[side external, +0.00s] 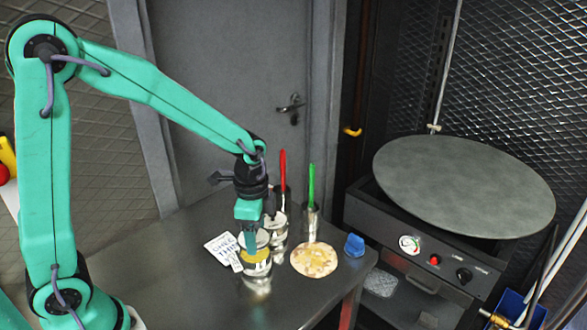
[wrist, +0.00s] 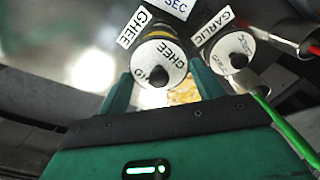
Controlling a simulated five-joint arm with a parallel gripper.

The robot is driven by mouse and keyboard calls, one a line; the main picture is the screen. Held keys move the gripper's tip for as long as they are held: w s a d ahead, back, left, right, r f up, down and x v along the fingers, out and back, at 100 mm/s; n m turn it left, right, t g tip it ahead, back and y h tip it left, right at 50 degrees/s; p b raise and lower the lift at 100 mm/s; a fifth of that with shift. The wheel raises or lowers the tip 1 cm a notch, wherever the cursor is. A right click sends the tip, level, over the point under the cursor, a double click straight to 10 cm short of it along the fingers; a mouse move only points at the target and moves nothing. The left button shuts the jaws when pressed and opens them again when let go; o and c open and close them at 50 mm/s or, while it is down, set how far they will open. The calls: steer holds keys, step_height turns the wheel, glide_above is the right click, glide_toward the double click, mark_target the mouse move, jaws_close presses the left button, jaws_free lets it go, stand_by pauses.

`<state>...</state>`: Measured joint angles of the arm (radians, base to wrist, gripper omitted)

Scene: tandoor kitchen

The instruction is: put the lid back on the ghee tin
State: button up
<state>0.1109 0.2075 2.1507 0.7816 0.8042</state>
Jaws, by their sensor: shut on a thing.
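The ghee tin (side external: 257,262), a shiny can with a yellow band, stands on the steel table; the band also shows past the lid in the wrist view (wrist: 160,29). The round white lid (wrist: 172,52), marked GHEE and with a black knob, is between the fingers of my gripper (wrist: 163,74), which is shut on it. In the side view my gripper (side external: 249,240) points down at the top of the tin. The lid overlaps the tin's mouth in the wrist view; whether it rests on the rim I cannot tell.
A garlic tin (wrist: 230,44) with a white knobbed lid stands close by. Red-handled (side external: 282,168) and green-handled (side external: 312,184) tools stand upright behind. A flatbread (side external: 314,260), a blue object (side external: 354,246) and a printed card (side external: 222,248) lie around. The near left tabletop is clear.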

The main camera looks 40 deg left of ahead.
steer(key=shift+f, duration=1.5)
steer(key=shift+f, duration=0.2)
stand_by(1.2)
steer(key=o, duration=1.2)
steer(key=shift+r, duration=0.1)
steer(key=shift+r, duration=3.4)
steer(key=shift+c, duration=0.2)
